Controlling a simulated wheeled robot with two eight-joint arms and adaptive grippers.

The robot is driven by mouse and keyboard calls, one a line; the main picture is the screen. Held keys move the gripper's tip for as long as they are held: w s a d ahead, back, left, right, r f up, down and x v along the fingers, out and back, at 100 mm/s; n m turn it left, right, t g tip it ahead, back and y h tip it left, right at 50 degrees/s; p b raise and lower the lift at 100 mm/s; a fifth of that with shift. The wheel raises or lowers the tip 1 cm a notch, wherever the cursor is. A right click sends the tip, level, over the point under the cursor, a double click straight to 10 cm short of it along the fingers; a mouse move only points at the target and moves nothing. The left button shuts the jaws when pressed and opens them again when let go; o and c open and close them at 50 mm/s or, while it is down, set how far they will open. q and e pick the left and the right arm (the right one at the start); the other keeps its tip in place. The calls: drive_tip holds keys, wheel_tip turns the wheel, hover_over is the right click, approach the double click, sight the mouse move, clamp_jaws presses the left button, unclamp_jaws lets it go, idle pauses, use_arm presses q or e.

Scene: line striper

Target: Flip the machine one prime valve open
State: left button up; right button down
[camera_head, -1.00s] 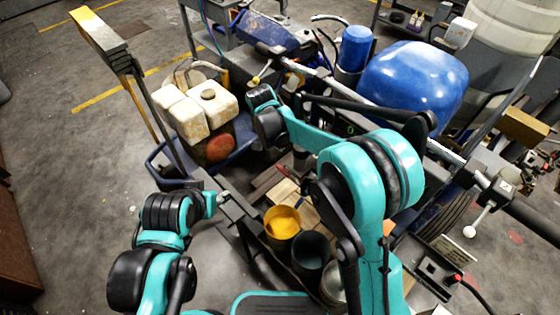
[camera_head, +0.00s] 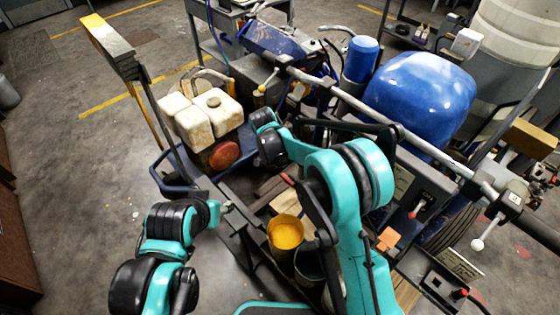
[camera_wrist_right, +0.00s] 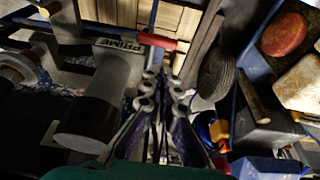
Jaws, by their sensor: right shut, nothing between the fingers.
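The prime valve shows in the right wrist view as a grey block marked PRIME (camera_wrist_right: 118,46) with a red lever handle (camera_wrist_right: 155,41) reaching right from it. My right gripper (camera_wrist_right: 166,68) is shut and empty, its tips just below the red handle in that picture; I cannot tell if they touch. In the head view a small red handle (camera_head: 288,180), likely the same lever, shows beside my right arm. My right fingers are hidden there behind my arm. My left gripper (camera_head: 228,206) is at the lower left, over the machine's edge; its finger opening is unclear.
A yellow paint pot (camera_head: 285,234) and a dark pot (camera_head: 308,262) stand near wooden slats. White jugs (camera_head: 203,118) sit at the left, a blue tank (camera_head: 420,98) at the right. A long grey bar (camera_head: 350,98) crosses the machine. Open floor lies left.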

sight(286, 177)
drive_tip(key=b+x, duration=0.1)
drive_tip(key=x, duration=0.2)
drive_tip(key=b+x, duration=0.1)
drive_tip(key=x, duration=0.2)
drive_tip(key=b+x, duration=0.1)
drive_tip(key=x, duration=0.2)
drive_tip(key=shift+s+a, duration=0.35)
drive_tip(key=shift+w+f, duration=0.1)
